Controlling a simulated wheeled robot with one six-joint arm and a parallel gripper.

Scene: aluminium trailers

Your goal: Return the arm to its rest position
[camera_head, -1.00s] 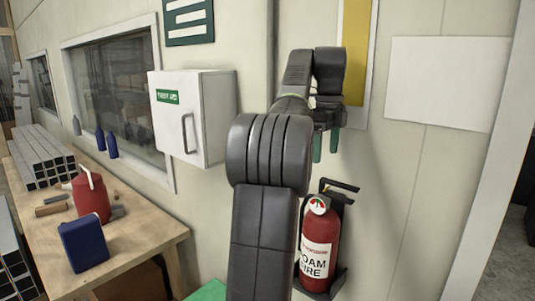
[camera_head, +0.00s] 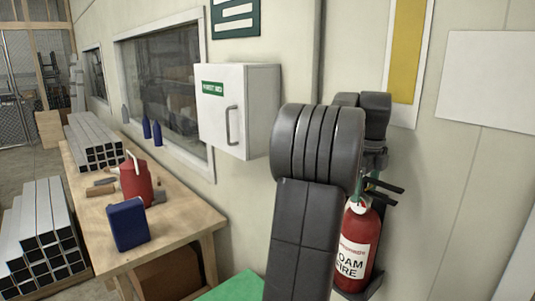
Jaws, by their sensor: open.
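My arm rises from the bottom of the picture, with its large dark elbow right of the first-aid cabinet.
A red foam fire extinguisher (camera_head: 357,243) hangs on the wall, partly behind my arm. A white first-aid cabinet (camera_head: 255,105) is just left of the elbow. The wooden workbench (camera_head: 185,225) at left holds a red can (camera_head: 136,186), a blue container (camera_head: 127,224) and metal tubes (camera_head: 92,140).

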